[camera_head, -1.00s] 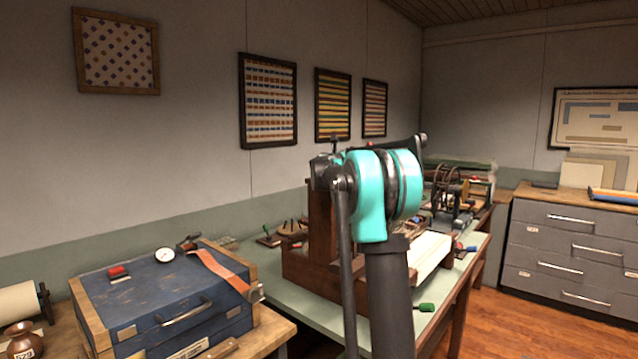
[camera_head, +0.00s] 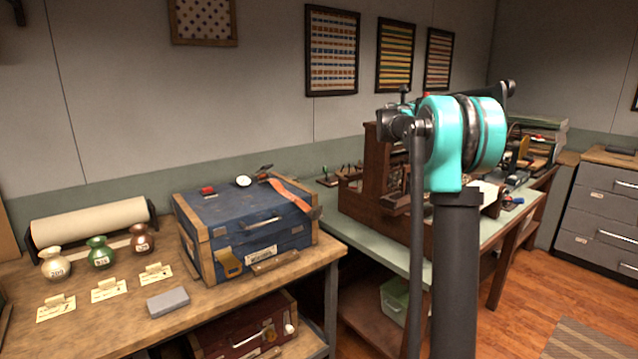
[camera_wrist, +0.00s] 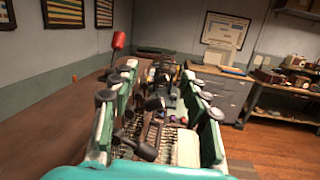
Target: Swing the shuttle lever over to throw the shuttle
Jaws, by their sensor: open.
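A lever with a red knob (camera_wrist: 118,40) stands upright at upper left in the wrist view, beyond the left finger and apart from it; I take it for the shuttle lever. Its base is hidden. My gripper (camera_wrist: 160,72) is open, its two teal-and-black fingers spread wide with nothing clamped between them. Between and beyond the fingers show the loom's rows of small metal parts (camera_wrist: 176,138) and a pale panel (camera_wrist: 187,150). In the head view the wooden loom frame (camera_head: 372,165) stands on the green-topped table, partly hidden by my arm. The fingers are not clear there.
A blue toolbox (camera_head: 232,220) sits on the wooden bench at left, with several small vases (camera_head: 98,252) beside it. More equipment (camera_head: 535,145) stands at the table's far end. Grey drawers (camera_head: 605,205) are at right. The wooden floor (camera_head: 545,285) between is open.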

